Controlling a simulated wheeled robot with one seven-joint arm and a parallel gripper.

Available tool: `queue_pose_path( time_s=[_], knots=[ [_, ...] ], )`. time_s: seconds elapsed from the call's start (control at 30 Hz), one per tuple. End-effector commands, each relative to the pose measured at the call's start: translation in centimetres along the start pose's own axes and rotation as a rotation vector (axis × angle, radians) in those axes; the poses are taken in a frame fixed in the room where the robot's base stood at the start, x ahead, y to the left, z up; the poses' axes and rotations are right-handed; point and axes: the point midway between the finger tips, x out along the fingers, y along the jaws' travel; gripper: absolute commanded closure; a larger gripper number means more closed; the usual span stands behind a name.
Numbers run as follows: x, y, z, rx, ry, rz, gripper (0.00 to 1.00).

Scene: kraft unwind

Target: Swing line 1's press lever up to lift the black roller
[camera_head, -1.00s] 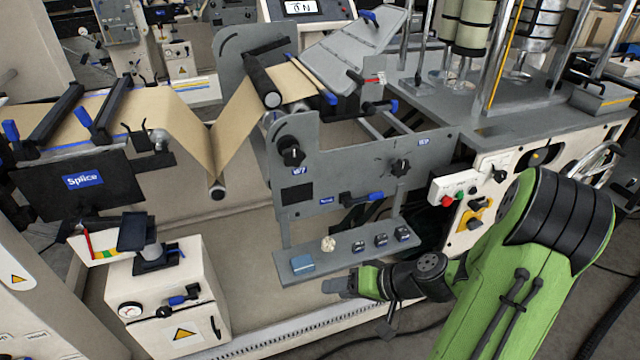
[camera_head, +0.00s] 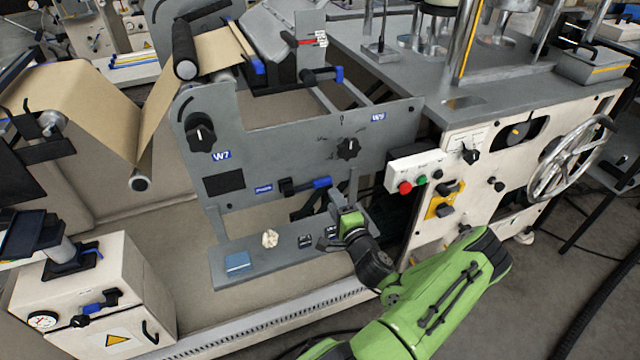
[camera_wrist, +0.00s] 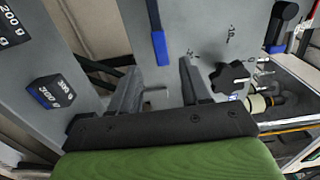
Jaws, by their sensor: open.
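A lever with a black base and blue handle (camera_head: 320,183) lies nearly level on the grey front panel (camera_head: 275,150), its blue end pointing right. It also shows in the wrist view, where the blue handle (camera_wrist: 160,48) lies ahead of and between my fingertips. The black roller (camera_head: 185,52) sits at the upper left of the panel by the brown web (camera_head: 218,48). Whether it touches the web is hard to tell. My gripper (camera_head: 343,196) is open and empty, just right of and below the handle; its open fingers also show in the wrist view (camera_wrist: 160,72).
A star knob (camera_head: 347,148) and a W7 knob (camera_head: 200,132) stick out of the panel. Below it is a shelf (camera_head: 215,270) with a blue block and small dark weights. A button box (camera_head: 415,175) stands close to the right.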

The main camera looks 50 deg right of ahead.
Motion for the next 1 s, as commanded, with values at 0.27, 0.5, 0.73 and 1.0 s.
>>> queue_pose_path(
  time_s=[0.27,0.5,0.73,1.0],
  knots=[
    [6.7,-0.2,0.1,-0.005,-0.001,-0.006,0.53],
    [9.0,-0.1,0.1,-0.001,-0.001,-0.002,0.53],
    [9.0,-0.1,0.0,0.0,-0.001,-0.001,0.56],
    [9.0,-0.1,0.0,0.0,-0.001,-0.001,0.98]
  ],
)
